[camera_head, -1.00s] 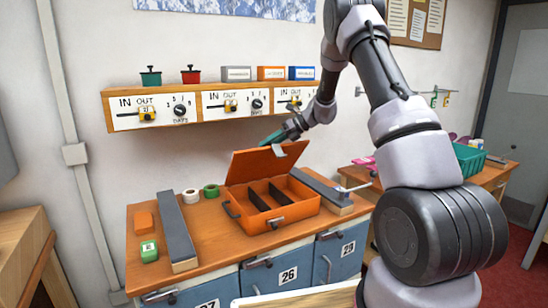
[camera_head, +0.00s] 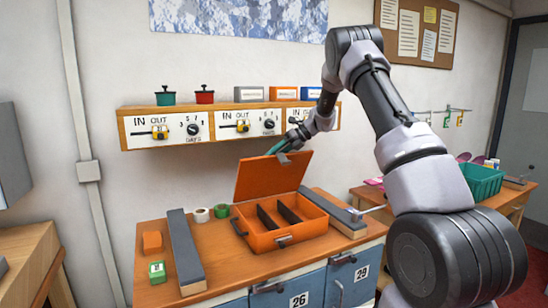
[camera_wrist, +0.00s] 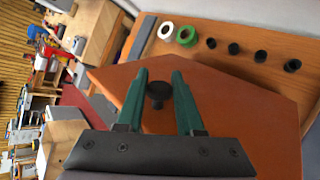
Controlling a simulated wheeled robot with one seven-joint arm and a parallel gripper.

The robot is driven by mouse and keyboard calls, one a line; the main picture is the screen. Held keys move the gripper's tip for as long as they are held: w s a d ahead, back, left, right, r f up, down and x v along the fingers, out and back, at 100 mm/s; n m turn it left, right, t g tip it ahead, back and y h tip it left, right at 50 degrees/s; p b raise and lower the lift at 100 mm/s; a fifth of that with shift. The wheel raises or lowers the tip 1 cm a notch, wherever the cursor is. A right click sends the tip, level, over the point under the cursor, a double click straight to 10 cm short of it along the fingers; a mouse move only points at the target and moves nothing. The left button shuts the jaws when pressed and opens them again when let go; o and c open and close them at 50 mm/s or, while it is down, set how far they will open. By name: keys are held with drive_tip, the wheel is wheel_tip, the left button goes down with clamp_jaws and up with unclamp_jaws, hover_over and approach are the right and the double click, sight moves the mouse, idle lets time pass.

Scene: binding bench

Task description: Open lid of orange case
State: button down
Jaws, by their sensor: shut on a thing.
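The orange case (camera_head: 285,238) sits on the wooden bench top, its compartments and dark dividers exposed. Its lid (camera_head: 268,178) stands raised at the back of the case, and the lid's orange face fills the middle of the wrist view (camera_wrist: 235,115). My gripper (camera_head: 280,147) is at the lid's upper edge. Its green fingers (camera_wrist: 160,85) are on either side of a small dark piece (camera_wrist: 158,94) at the lid, and the gripper is shut on the lid there. The exact contact is partly hidden in the head view.
A long grey-topped block (camera_head: 185,248) lies left of the case, another (camera_head: 335,208) right. White tape (camera_head: 201,214) and green tape (camera_head: 222,211) stand behind. A shelf with dials (camera_head: 230,123) hangs above the lid.

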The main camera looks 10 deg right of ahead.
drive_tip(key=shift+r, duration=0.15)
drive_tip(key=c, duration=0.5)
unclamp_jaws()
drive_tip(key=shift+c, duration=0.2)
drive_tip(key=v, duration=1)
drive_tip(key=shift+d+r, duration=0.15)
drive_tip(key=shift+d, duration=0.2)
